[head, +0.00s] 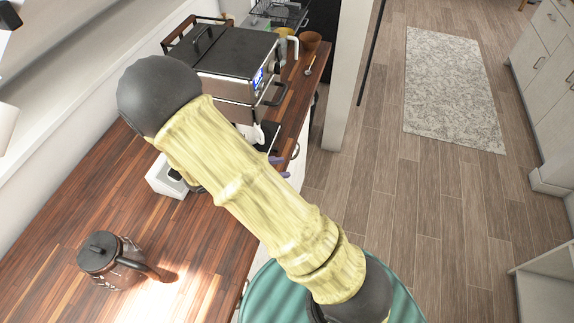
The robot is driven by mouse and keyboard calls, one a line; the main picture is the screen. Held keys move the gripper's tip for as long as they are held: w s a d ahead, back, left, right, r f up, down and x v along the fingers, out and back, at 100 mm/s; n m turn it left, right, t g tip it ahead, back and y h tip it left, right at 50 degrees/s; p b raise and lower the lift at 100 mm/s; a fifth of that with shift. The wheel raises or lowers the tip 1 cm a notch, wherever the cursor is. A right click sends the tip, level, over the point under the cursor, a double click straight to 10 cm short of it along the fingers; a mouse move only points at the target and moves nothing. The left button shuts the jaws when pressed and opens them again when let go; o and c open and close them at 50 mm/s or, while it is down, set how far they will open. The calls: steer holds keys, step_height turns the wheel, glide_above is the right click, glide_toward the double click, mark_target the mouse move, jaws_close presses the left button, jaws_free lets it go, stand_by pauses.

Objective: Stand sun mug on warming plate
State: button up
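I cannot make out a sun design on anything. A yellow cup-like thing (285,33) stands at the far end of the counter, partly hidden behind the appliance; I cannot tell if it is the sun mug. No warming plate can be told for sure. A white box-like thing (165,179) with a dark part sits on the counter, partly covered by my yellow arm. My gripper does not show; my arm crosses the middle of the view and hides the counter behind it.
A dark lidded pot (112,262) with a side handle stands on the wooden counter (60,215). A black-topped appliance (235,52) and a brown cup (309,41) stand farther back. The near counter is mostly clear. A grey rug (450,85) lies on the open floor.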

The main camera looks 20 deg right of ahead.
steer(key=s+d+r+m+g+y, duration=0.1)
steer(key=s+r+m+g+y, duration=0.25)
steer(key=s+m+y, duration=0.45)
steer(key=r+m+t+y, duration=0.1)
steer(key=r+m, duration=0.1)
steer(key=m, duration=0.1)
steer(key=r+m+t+y, duration=0.1)
steer(key=m+t+y, duration=0.1)
steer(key=m, duration=0.1)
steer(key=r+m+t+y, duration=0.1)
steer(key=r+m+y, duration=0.1)
steer(key=m, duration=0.1)
steer(key=shift+w+d+r+t, duration=0.1)
steer(key=shift+w+r+t, duration=0.15)
steer(key=shift+w+r, duration=0.1)
stand_by(1.4)
